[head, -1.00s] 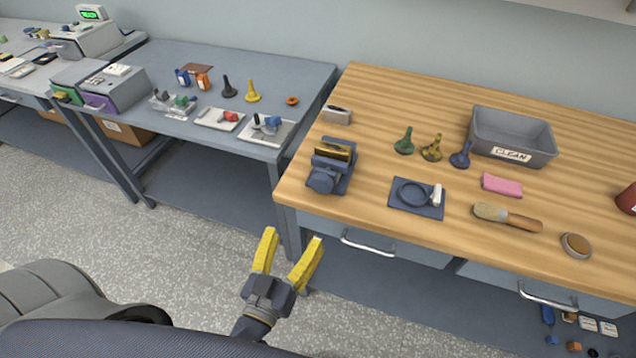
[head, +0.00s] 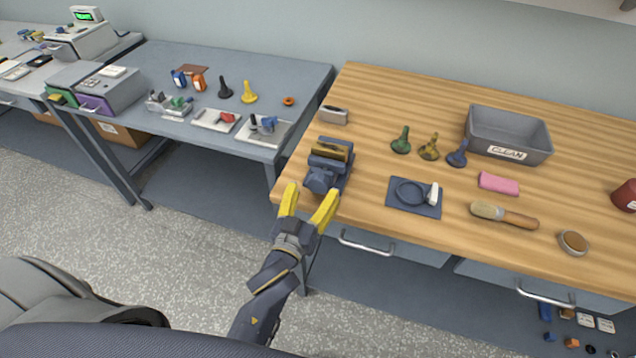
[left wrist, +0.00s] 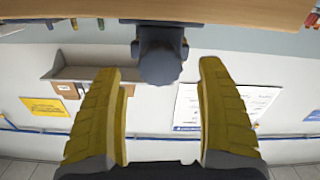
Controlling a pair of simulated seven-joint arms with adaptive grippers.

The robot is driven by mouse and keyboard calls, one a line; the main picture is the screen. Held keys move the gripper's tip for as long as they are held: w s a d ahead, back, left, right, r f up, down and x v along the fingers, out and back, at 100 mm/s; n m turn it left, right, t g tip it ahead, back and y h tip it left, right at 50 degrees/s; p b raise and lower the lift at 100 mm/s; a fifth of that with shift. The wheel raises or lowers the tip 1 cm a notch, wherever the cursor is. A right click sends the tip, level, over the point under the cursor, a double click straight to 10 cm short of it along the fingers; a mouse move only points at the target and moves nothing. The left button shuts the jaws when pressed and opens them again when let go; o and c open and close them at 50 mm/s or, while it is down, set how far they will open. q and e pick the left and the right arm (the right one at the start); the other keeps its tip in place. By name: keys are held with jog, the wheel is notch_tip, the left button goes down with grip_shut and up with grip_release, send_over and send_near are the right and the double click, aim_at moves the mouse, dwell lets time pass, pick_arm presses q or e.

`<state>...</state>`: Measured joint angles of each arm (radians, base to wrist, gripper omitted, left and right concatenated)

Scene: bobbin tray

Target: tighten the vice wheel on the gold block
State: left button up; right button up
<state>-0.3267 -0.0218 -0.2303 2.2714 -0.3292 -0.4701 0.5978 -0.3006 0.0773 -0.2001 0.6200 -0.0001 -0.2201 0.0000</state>
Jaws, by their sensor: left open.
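The blue-grey vice (head: 328,167) stands at the left front edge of the wooden bench. The gold block (head: 331,150) sits between its jaws. The vice wheel (head: 320,181) is on the side of the vice facing me; in the left wrist view the dark wheel (left wrist: 160,66) shows ahead, centred above the gap between my fingers. My left gripper (head: 308,205) is open, its yellow fingers just short of the wheel at the bench edge. In the left wrist view the open fingers (left wrist: 161,110) have nothing between them. My right gripper is not seen.
The wooden bench (head: 385,100) carries a blue mat (head: 398,207) with a ring, a brush (head: 505,215), a pink sponge (head: 498,184), several bobbin-like pieces and a grey CLEAN bin (head: 540,154). A drawer handle (head: 365,245) juts out below the edge.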

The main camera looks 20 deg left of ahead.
aim_at(317, 187)
pick_arm(q)
jog(key=shift+w+d, duration=0.1)
jog(key=shift+w, duration=1.7)
jog(key=shift+c, duration=0.4)
jog(key=c, duration=1.2)
